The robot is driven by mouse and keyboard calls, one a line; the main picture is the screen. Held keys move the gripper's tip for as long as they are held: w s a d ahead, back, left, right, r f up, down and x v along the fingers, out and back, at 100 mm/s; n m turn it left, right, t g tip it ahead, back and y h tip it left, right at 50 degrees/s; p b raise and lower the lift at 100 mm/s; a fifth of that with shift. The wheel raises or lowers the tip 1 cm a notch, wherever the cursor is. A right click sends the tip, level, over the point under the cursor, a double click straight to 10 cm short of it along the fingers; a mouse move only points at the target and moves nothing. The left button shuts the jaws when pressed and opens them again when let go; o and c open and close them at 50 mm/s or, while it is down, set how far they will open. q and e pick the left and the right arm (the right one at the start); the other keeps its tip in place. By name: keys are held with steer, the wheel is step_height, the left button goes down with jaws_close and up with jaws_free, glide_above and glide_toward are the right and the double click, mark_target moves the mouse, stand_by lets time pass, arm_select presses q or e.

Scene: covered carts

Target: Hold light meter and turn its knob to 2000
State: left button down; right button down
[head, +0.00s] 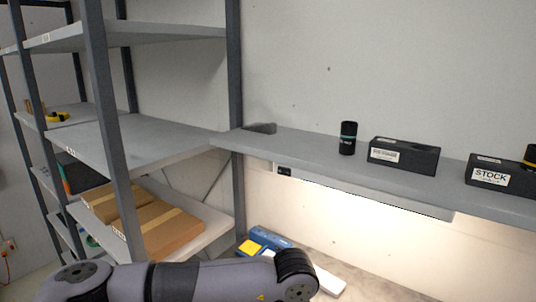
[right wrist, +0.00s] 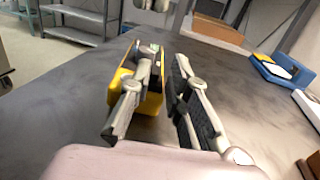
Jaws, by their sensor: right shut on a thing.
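A yellow-cased device (right wrist: 152,102), which looks like the light meter, shows in the right wrist view between and behind the fingers of my right gripper (right wrist: 166,62). The right gripper is shut on it, above a dark grey tabletop. The meter's knob and readings cannot be made out. A pale grey piece (right wrist: 152,5) at the top edge of that view may be part of my left gripper; its jaws cannot be judged. In the head view an arm of mine crosses the bottom, and neither gripper nor the meter shows.
The dark tabletop (right wrist: 60,110) is clear to the left. A blue and yellow item (right wrist: 268,68) lies at its right. In the head view, a wall shelf (head: 320,153) holds a black cylinder (head: 348,138) and dark boxes (head: 403,155). A rack (head: 100,135) with cardboard boxes stands left.

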arm_select(q)
steer(key=shift+w, duration=0.1)
arm_select(e)
steer(key=c, duration=1.4)
jaws_free()
steer(key=shift+c, duration=0.2)
steer(key=shift+d, duration=0.1)
